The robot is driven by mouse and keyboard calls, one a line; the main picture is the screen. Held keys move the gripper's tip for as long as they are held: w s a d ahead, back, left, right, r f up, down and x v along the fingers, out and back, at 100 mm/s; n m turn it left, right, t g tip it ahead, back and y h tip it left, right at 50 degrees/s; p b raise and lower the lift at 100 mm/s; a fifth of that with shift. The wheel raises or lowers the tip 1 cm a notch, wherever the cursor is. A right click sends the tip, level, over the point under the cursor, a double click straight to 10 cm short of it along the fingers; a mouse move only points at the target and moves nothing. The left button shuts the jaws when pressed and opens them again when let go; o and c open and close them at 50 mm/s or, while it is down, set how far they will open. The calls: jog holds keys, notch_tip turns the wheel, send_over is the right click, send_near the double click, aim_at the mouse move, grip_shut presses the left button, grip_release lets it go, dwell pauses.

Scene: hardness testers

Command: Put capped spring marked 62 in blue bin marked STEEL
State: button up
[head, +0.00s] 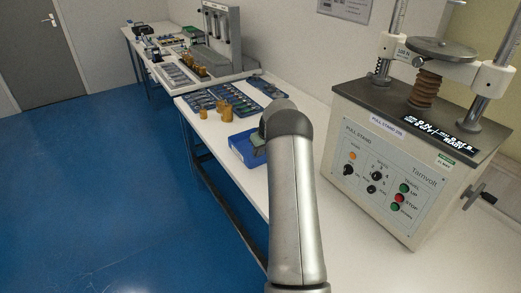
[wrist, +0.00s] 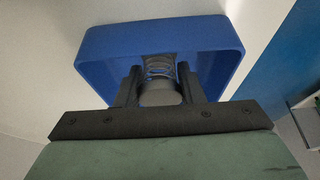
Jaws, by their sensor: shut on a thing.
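A capped spring (wrist: 159,68), with a grey coil and a grey cap towards me, is between the two dark fingers of my gripper (wrist: 159,82) in the wrist view. My gripper is shut on it. No number can be read on it. The blue bin (wrist: 100,43) lies around the spring and fingertips in the wrist view, its walls showing on several sides. I cannot tell whether the spring touches the bin floor. In the head view the blue bin (head: 239,150) stands on the white bench, partly hidden by my arm. The word STEEL is not visible.
Brown cylinders (head: 226,113) and a blue tray of parts (head: 203,102) stand just behind the bin. A large pull stand (head: 385,165) is on the right of the bench. The bench's left edge is close to the bin.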

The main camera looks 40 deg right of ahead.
jog(key=o, duration=1.1)
jog(key=shift+r, duration=0.1)
jog(key=shift+r+p, duration=0.3)
jog(key=b+v, duration=0.2)
jog(key=v, duration=1)
jog(key=s+a+r+g, duration=0.15)
jog(key=s+a, duration=0.25)
jog(key=a, duration=0.5)
jog(key=s+a+r, duration=0.2)
jog(key=s+a, duration=0.2)
jog(key=a, duration=0.4)
jog(key=s+a+r+g, duration=0.1)
jog(key=s+a+r, duration=0.15)
jog(key=a, duration=0.65)
jog(key=s+a+f, duration=0.1)
jog(key=s+a, duration=0.3)
jog(key=s, duration=0.4)
jog(key=s+a+f+g, duration=0.1)
jog(key=s+a, duration=0.3)
jog(key=s, duration=0.5)
jog(key=s+a+f+n, duration=0.1)
jog(key=s+a, duration=0.3)
jog(key=s, duration=0.4)
jog(key=shift+s+a+f+g, duration=0.3)
jog(key=shift+a+f+g, duration=0.05)
jog(key=shift+f, duration=0.35)
